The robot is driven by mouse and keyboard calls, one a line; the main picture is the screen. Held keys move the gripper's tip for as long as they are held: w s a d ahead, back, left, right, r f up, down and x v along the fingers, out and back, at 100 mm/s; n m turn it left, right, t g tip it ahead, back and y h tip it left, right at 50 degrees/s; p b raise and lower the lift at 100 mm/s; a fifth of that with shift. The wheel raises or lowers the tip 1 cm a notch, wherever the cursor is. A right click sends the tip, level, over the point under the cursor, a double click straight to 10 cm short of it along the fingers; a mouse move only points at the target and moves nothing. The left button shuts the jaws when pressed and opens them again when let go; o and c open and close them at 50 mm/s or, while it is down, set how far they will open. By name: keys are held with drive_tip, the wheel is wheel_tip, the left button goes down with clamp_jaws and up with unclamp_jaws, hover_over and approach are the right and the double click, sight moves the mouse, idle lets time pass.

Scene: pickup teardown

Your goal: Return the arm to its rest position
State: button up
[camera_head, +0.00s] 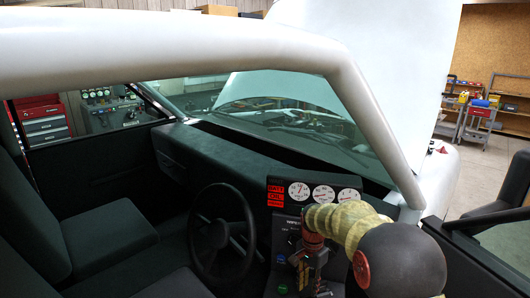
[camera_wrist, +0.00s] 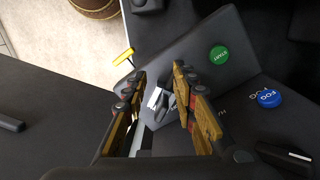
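My arm reaches into the pickup cab from the right in the head view. My gripper (camera_head: 312,275) points down at the dash control panel (camera_head: 283,232), and the arm hides part of that panel. In the wrist view my gripper (camera_wrist: 158,85) has its two padded fingers apart. A small silver and black control (camera_wrist: 156,98) shows in the gap between them. I see no finger closed on it, but cannot tell how near the fingers are to it. A green START button (camera_wrist: 219,55) and a blue FOG button (camera_wrist: 269,98) lie to the right of the fingers.
The steering wheel (camera_head: 222,232) stands left of my gripper, with a gauge cluster (camera_head: 320,192) just above. The white roof pillar (camera_head: 375,125) and roof rail (camera_head: 150,45) frame the opening around my arm. A yellow-handled part (camera_wrist: 123,56) is near the left finger.

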drive_tip(key=s+d+r+n+t+b, duration=0.1)
drive_tip(key=s+r+n+t+b, duration=0.1)
drive_tip(key=s, duration=0.9)
drive_tip(key=s+d+r+n+t+b, duration=0.1)
drive_tip(key=s+r+n+t+b, duration=0.1)
drive_tip(key=s+n+b, duration=0.2)
drive_tip(key=s+d+r+n+t+b, duration=0.2)
drive_tip(key=s+b, duration=0.5)
drive_tip(key=s, duration=1.2)
drive_tip(key=shift+s+r+n+b, duration=0.25)
drive_tip(key=shift+r+n, duration=0.35)
drive_tip(key=shift+n, duration=0.3)
drive_tip(key=shift+w+d, duration=0.1)
